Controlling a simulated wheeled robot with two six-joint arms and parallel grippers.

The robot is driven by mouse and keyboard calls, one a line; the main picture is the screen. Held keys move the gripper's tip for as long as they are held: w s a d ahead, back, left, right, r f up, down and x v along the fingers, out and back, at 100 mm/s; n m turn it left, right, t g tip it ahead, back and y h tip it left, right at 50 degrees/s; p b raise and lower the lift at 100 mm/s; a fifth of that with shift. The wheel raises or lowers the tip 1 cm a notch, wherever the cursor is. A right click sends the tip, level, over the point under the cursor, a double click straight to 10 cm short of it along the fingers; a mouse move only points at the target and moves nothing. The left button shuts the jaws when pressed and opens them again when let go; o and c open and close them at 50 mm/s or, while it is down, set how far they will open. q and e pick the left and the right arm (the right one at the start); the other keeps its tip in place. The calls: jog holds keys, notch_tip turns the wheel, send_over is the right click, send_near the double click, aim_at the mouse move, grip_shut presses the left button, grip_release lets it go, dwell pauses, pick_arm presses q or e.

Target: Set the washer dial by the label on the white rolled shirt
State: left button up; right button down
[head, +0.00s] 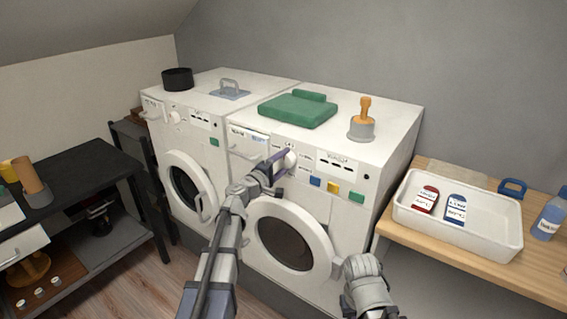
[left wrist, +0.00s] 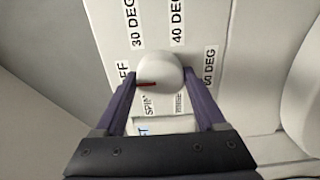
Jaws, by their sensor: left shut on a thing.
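The washer dial (head: 291,159) is a white round knob on the front panel of the right-hand white machine (head: 382,138). In the left wrist view the dial (left wrist: 163,72) has a red mark pointing to the picture's left, near the partly hidden OFF label. Labels for 30 DEG, 40 DEG, 60 DEG and SPIN surround it. My left gripper (head: 279,163) is shut on the dial, one purple finger on each side. My right gripper (head: 363,270) is low in front of the machine, apart from it; its jaws are unclear. I cannot make out a white rolled shirt.
A second white machine (head: 160,127) stands to the left. A green folded cloth (head: 297,112) and a wooden-handled stamp-like object (head: 362,125) are on top. A white tray (head: 489,241) with red and blue labelled items sits on the wooden bench at right. A dark table (head: 87,166) is left.

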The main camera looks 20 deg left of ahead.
pick_arm(q)
jog(key=shift+c, duration=0.7)
jog(key=shift+m, duration=0.4)
jog(key=m, duration=0.4)
jog(key=shift+m, duration=0.4)
jog(key=m, duration=0.5)
jog(key=shift+m, duration=0.7)
jog(key=o, duration=1.3)
jog(key=shift+s, duration=0.15)
